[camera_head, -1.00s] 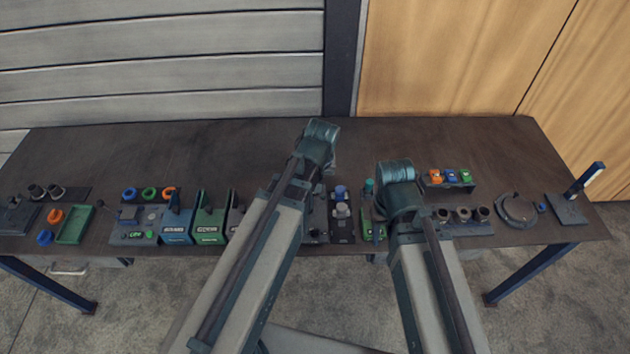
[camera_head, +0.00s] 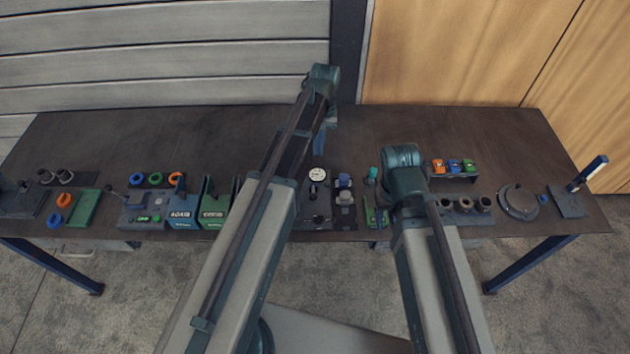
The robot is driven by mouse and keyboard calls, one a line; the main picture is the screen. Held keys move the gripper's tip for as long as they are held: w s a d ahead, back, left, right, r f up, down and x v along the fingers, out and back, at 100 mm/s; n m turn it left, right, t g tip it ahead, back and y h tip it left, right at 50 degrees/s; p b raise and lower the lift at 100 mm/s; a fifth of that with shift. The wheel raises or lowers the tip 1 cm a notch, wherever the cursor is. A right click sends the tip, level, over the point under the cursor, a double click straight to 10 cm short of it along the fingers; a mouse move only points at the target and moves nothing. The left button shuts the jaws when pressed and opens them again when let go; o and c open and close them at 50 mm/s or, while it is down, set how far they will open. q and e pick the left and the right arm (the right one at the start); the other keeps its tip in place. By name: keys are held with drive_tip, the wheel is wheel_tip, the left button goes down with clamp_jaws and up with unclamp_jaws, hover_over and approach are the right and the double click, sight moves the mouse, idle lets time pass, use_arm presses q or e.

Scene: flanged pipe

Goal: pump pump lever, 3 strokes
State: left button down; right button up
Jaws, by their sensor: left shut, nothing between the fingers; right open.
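A dark device with a white round dial (camera_head: 317,175) stands near the middle of the table, just right of my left arm. A short dark upright part shows in front of the dial. I cannot tell for sure whether this is the pump or which part is its lever.
Blue and green boxes (camera_head: 184,208) stand left of my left arm. Rings and a green tray (camera_head: 83,208) lie further left. A rack of small coloured blocks (camera_head: 453,176), cups and a round flange (camera_head: 518,201) are at the right. The table's back strip is mostly clear.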

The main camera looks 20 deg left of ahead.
idle(0.3)
use_arm(q)
drive_tip(key=shift+f, duration=0.1)
drive_tip(key=b, duration=1)
approach(313, 193)
drive_tip(key=w+f, duration=0.2)
drive_tip(key=f, duration=0.1)
drive_tip(key=w+f, duration=0.1)
drive_tip(key=shift+w+a+f, duration=0.15)
drive_tip(key=shift+w+f, duration=0.1)
drive_tip(key=shift+f, duration=0.15)
drive_tip(key=s+f+b, duration=0.2)
drive_tip(key=s, duration=0.1)
drive_tip(key=shift+s, duration=0.2)
